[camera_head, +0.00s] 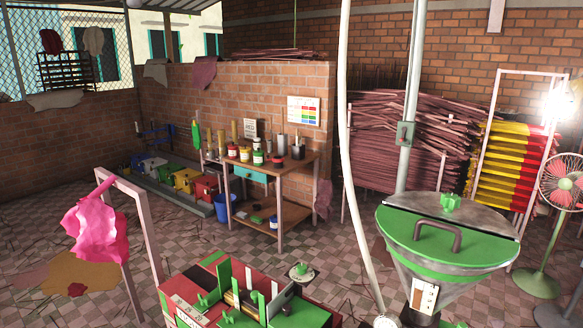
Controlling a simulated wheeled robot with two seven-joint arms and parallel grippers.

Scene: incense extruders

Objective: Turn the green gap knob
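Neither of my grippers is in view. A red and green machine (185,312) stands at the bottom middle, its lower part cut off by the frame edge. It has upright green plates, a roller and a small green winged part (206,300) at its left front. A small green knob-like piece (302,270) sits on a round grey plate just behind its right side. Another green knob (450,201) sits on top of the green-lidded hopper (405,236). I cannot tell which of these green parts is the gap knob.
A wooden workbench (302,166) with jars stands behind the machine. A pink cloth (96,228) hangs on a frame at the left. A pale pole (347,150) rises between machine and hopper. A fan (562,182) stands at the right. Checkered floor lies open at mid-left.

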